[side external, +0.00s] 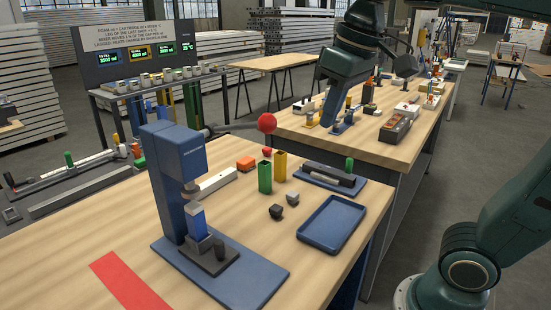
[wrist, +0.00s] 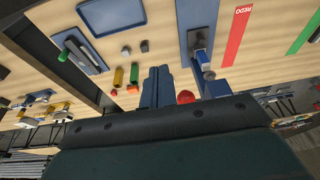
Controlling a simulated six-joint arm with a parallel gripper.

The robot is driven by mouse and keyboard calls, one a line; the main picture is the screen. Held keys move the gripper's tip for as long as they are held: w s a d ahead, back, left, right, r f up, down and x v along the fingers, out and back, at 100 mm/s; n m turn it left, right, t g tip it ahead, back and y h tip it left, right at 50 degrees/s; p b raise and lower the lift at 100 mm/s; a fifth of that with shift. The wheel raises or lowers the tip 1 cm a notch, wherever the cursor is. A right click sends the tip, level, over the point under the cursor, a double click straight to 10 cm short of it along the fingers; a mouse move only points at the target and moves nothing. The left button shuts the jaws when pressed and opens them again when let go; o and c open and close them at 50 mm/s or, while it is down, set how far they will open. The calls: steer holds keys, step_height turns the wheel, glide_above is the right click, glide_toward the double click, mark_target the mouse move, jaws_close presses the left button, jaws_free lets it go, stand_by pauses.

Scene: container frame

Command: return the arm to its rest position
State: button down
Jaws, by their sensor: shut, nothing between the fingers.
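My gripper (side external: 331,120) hangs from my dark green arm at the upper middle of the side external view, fingers downward. It appears in front of the back table, clear of the front one. In the wrist view my gripper (wrist: 159,70) shows its two blue-grey fingers side by side, shut and empty. No held object shows between or below them. My arm's base is at the lower right of the side external view; the links joining it to the wrist are partly out of frame.
The front table bears a blue press (side external: 180,165) with a red-knobbed lever (side external: 267,123), a blue tray (side external: 331,224), green (side external: 265,177) and yellow (side external: 280,166) bins, and a red strip (side external: 130,282). The back table (side external: 365,147) holds several parts and tools. An aisle separates the tables.

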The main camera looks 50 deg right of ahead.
steer(key=s+d+f+t, duration=0.1)
steer(key=s+f+t, duration=0.1)
steer(key=s+f, duration=0.6)
step_height(320, 180, down, 3)
steer(key=shift+s+d+r, duration=0.15)
steer(key=shift+s+d, duration=0.05)
